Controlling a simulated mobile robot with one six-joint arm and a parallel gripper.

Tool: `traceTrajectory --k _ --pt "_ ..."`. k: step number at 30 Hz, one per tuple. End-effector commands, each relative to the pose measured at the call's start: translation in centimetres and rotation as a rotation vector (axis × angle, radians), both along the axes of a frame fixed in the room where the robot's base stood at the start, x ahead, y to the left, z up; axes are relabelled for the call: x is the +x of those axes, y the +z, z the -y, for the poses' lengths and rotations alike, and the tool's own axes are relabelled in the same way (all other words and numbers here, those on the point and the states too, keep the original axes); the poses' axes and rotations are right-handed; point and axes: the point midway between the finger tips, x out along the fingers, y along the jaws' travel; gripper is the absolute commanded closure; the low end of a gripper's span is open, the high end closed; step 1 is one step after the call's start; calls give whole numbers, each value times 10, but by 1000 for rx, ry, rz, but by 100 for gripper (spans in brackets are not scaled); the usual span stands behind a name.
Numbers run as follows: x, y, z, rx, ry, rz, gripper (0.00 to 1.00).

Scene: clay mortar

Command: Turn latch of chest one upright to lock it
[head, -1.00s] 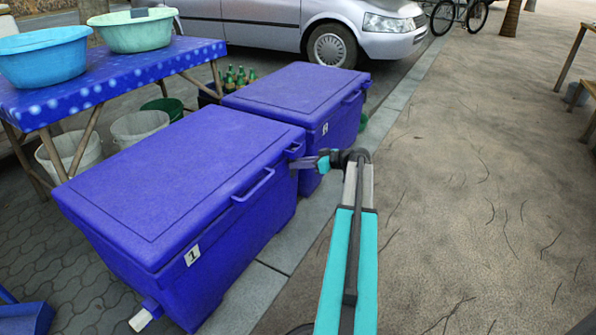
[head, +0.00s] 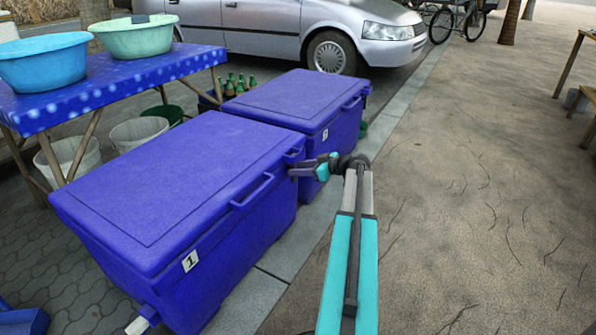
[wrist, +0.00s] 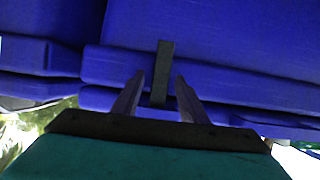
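Chest one (head: 170,190), a blue chest with a closed lid and a "1" label (head: 190,261), stands nearest in the head view. My gripper (head: 294,172) is at the far end of its handle side. In the wrist view, my gripper (wrist: 160,77) has its two fingers apart, one on each side of a dark, narrow latch (wrist: 163,62). Gaps show between latch and fingers. The latch runs up and down in that picture, across the seam of the blue chest. The head view does not show the latch clearly behind my gripper.
A second blue chest (head: 290,100) stands just behind chest one. A table (head: 120,78) with two basins is on the left, with buckets under it. A silver car (head: 290,30) is at the back. The pavement (head: 470,190) on the right is open.

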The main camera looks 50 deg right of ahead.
Motion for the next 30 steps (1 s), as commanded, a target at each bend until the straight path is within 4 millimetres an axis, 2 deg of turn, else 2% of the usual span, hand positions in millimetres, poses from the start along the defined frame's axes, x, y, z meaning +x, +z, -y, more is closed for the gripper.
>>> traceTrajectory --k 8,14,20,30 --pt "-1 0 -1 2 2 -2 61" --pt "-11 5 1 3 2 -2 61" --pt "-33 16 6 3 0 -2 61" --pt "-83 37 19 2 -1 -1 61"
